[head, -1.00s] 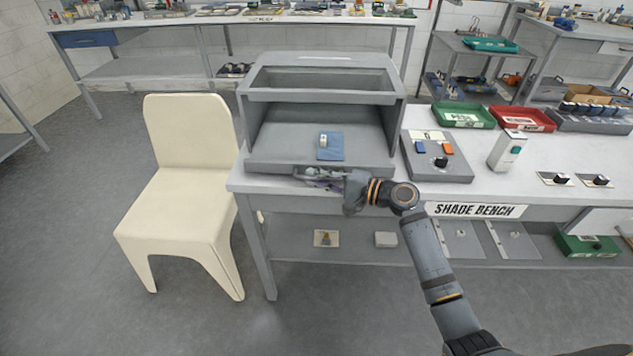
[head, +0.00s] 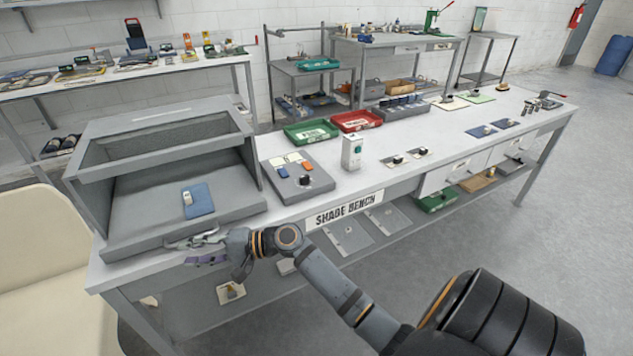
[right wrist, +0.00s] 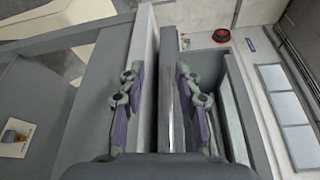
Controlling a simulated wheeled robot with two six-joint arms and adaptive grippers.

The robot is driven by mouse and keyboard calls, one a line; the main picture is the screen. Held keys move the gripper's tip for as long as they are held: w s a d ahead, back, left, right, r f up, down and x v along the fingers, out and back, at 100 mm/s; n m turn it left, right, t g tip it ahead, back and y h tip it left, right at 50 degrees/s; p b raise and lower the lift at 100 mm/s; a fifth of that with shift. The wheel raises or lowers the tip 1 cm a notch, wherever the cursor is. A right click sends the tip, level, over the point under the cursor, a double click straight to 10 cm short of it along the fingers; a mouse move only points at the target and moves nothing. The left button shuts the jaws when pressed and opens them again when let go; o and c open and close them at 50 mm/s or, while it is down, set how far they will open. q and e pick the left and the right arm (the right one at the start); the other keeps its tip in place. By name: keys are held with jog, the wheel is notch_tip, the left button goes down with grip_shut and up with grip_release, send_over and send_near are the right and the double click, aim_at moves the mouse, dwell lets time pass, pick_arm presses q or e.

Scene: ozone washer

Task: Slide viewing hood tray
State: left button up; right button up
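The grey viewing hood (head: 85,165) stands at the left end of the bench, open at the front. Its tray (head: 125,237) is the low front part with a raised lip. A blue pad (head: 200,203) with a small white piece on it lies inside. My right gripper (head: 203,243) is at the tray's front lip. In the right wrist view its purple-padded fingers (right wrist: 160,115) are apart, either side of a white edge and a grey strip (right wrist: 174,95) with a dark gap between. Contact cannot be told. My left gripper is out of view.
Green (head: 311,132) and red (head: 357,121) trays stand behind. A cream chair (head: 40,245) is close at the left. Floor at right is clear.

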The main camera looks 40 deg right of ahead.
jog(key=s+d+r+p, duration=0.1)
jog(key=s+d, duration=0.3)
jog(key=s, duration=0.2)
jog(key=s+d+p, duration=0.2)
jog(key=s+d, duration=0.1)
jog(key=s, duration=0.3)
jog(key=w+d+f+h+p, duration=0.2)
jog(key=d+f+h+p, duration=0.35)
jog(key=d+f, duration=0.5)
pick_arm(q)
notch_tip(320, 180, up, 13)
jog(key=p, duration=0.4)
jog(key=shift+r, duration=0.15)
pick_arm(e)
jog(key=s+d+f+g+h, duration=0.1)
jog(key=s+d+f+h, duration=0.1)
jog(key=f, duration=0.4)
jog(key=s+d+f+n+g+h, duration=0.1)
jog(key=s+d+f+h, duration=0.2)
jog(key=s+d+f, duration=0.1)
notch_tip(320, 180, down, 2)
jog(key=shift+s+d+f+h, duration=0.25)
jog(key=shift+d+h, duration=0.1)
jog(key=shift+d, duration=0.35)
jog(key=c, duration=0.3)
jog(key=shift+w+n, duration=0.1)
jog(key=shift+n, duration=0.2)
